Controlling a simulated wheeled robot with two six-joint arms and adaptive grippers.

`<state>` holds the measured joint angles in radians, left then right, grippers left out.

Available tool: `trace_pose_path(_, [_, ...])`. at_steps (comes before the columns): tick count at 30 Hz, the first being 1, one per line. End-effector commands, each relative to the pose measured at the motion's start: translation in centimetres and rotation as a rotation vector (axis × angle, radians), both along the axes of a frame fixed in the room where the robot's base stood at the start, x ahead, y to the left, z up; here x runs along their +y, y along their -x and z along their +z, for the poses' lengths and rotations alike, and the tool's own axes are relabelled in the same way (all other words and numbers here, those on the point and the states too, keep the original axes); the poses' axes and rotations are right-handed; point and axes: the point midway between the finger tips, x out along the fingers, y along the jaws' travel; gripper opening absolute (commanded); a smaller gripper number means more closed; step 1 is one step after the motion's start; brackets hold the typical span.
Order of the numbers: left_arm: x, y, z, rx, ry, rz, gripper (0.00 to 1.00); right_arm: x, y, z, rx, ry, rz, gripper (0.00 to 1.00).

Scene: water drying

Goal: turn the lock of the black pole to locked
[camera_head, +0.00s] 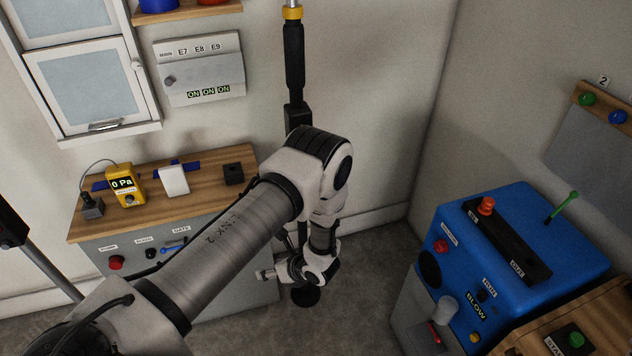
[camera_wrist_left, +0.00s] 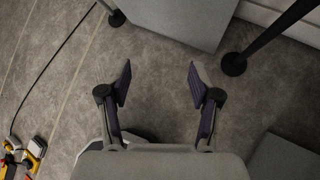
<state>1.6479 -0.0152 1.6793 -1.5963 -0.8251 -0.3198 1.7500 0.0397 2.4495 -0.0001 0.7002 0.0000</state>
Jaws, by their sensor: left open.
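The black pole (camera_head: 294,62) stands upright behind my left arm in the head view, with a yellow ring (camera_head: 292,12) near the top. A thicker black block sits on it just above my arm. My arm hides its middle, and I cannot make out the lock or its setting. A dark pole with a round foot (camera_wrist_left: 233,64) shows at the upper right of the left wrist view. My left gripper (camera_head: 268,274) is low by the cabinet, below the block. In the wrist view it (camera_wrist_left: 160,88) is open and empty, apart from that pole. My right gripper is not in view.
A grey cabinet with a wooden top (camera_head: 205,196) stands left, bearing a yellow gauge (camera_head: 124,185) reading 0 Pa. A blue machine (camera_head: 530,240) stands right. A second round foot (camera_wrist_left: 117,18) shows in the wrist view. Bare floor (camera_head: 365,275) lies between cabinet and machine.

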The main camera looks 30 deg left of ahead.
Motion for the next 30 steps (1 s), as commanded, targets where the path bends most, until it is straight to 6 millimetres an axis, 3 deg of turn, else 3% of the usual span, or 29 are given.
trace_pose_path(1, [1.2, -5.7, 2.3, -0.064, -0.142, -0.173, 0.63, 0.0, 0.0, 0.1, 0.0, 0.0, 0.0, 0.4])
trace_pose_path(3, [1.6, -12.6, 6.4, -0.159, -0.344, -0.374, 0.63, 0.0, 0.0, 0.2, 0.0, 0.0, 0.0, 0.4])
trace_pose_path(6, [0.5, -18.6, 11.3, -0.281, -0.556, -0.546, 0.63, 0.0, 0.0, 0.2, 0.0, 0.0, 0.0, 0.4])
trace_pose_path(7, [0.2, -19.6, 12.4, -0.308, -0.598, -0.575, 0.63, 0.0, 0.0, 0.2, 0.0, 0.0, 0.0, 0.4])
trace_pose_path(11, [-0.1, -21.7, 14.5, -0.359, -0.677, -0.627, 0.63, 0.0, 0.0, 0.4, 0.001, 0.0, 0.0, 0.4])
trace_pose_path(21, [4.5, -25.5, 14.4, -0.359, -0.676, -0.625, 0.63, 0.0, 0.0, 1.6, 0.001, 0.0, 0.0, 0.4])
trace_pose_path(30, [5.3, -26.3, 14.3, -0.356, -0.674, -0.627, 0.63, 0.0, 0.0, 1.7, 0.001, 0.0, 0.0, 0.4])
